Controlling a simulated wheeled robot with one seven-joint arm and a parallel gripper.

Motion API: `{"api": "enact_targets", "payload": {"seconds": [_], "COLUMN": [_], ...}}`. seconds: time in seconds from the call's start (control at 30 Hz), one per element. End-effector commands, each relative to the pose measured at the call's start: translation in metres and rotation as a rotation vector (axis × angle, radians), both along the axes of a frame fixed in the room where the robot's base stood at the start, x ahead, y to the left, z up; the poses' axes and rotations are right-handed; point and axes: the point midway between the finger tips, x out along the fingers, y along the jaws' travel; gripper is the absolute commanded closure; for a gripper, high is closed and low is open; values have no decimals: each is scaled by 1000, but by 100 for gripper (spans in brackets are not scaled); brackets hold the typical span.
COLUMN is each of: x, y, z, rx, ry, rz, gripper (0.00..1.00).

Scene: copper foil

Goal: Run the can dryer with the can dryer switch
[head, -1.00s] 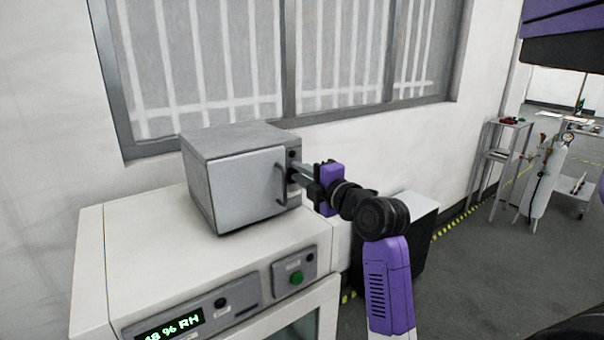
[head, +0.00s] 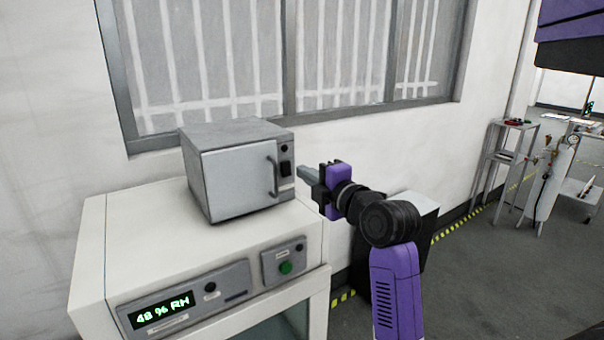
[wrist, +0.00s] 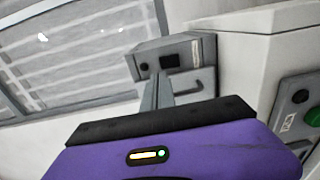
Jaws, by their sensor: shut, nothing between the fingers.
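The can dryer appears to be the grey box with a silver door (head: 240,183) on top of a white cabinet. Its door is shut, with a bar handle on the right. The can dryer switch, a black rocker (head: 286,169), is on the strip right of the door, below a dark round part (head: 285,149) that shows no light. Which way the rocker is tipped I cannot tell. My gripper (head: 302,172) is shut and empty, its fingertips just right of the switch with a small gap. In the wrist view the fingers (wrist: 163,92) point toward the dryer's panel (wrist: 178,58).
The white cabinet (head: 130,220) has a lit display (head: 162,310) reading 48 % RH and a green button (head: 285,267) on its front. A barred window (head: 240,60) is behind. A dark bin-like box (head: 410,250) stands right of the cabinet. Open floor lies to the right.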

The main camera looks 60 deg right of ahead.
Motion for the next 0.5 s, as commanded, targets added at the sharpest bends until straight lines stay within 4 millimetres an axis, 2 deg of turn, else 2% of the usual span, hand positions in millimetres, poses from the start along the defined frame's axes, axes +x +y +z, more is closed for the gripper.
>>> {"api": "enact_targets", "payload": {"seconds": [0.3, 0.5], "x": [-42, -61], "y": [24, 35], "z": [2, 6], "rx": [-1, 1], "ry": [0, 0], "rz": [-4, -3], "gripper": [100, 100]}}
